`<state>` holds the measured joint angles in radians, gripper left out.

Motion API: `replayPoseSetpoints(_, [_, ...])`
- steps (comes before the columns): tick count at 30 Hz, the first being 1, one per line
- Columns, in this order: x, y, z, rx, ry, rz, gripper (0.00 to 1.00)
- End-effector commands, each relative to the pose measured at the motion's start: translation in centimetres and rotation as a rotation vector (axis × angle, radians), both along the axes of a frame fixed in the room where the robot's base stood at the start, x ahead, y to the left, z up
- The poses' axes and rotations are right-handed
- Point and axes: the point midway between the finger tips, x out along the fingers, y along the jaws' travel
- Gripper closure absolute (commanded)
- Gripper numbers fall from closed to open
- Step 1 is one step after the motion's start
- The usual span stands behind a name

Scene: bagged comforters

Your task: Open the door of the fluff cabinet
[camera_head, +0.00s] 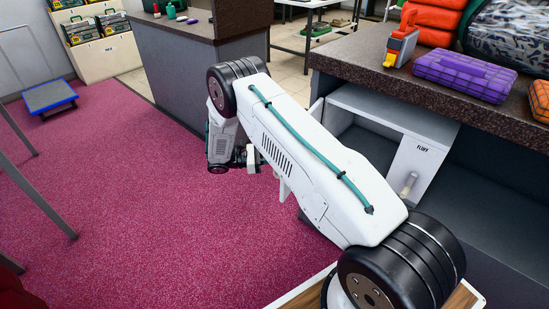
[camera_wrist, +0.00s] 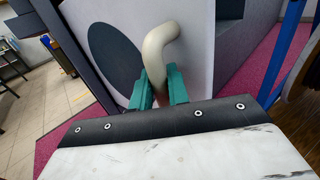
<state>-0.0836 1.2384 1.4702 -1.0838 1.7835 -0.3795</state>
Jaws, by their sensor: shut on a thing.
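My gripper (camera_wrist: 160,80) has its teal fingers closed around a pale, bent handle (camera_wrist: 163,40) in the wrist view. The handle stands out from a white panel with a dark oval (camera_wrist: 115,50). In the head view my gripper (camera_head: 254,160) is left of the cabinet, and my arm hides the held handle and most of that panel. A white cabinet front (camera_head: 422,150) under the counter has a small label that seems to read FLUFF. Another pale handle (camera_head: 409,184) is on that front. Left of it, a compartment (camera_head: 375,135) shows open and empty.
A grey counter block (camera_head: 180,75) stands behind my arm. The magenta carpet (camera_head: 120,180) is clear at left, beside metal rails and a blue step (camera_head: 50,95).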

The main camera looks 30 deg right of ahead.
Motion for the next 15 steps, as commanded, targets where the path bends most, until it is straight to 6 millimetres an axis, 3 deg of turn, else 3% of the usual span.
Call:
replayPoseSetpoints(1, [-0.1, 0.2, -0.1, 0.001, 0.004, -0.001, 0.77])
replayPoseSetpoints(3, [-0.1, 0.1, -0.1, 0.0, 0.003, -0.001, 0.64])
replayPoseSetpoints(11, [-0.1, -0.2, -0.1, 0.0, 0.001, -0.003, 0.64])
replayPoseSetpoints(15, [0.5, 0.9, -0.1, 0.0, 0.0, 0.0, 0.64])
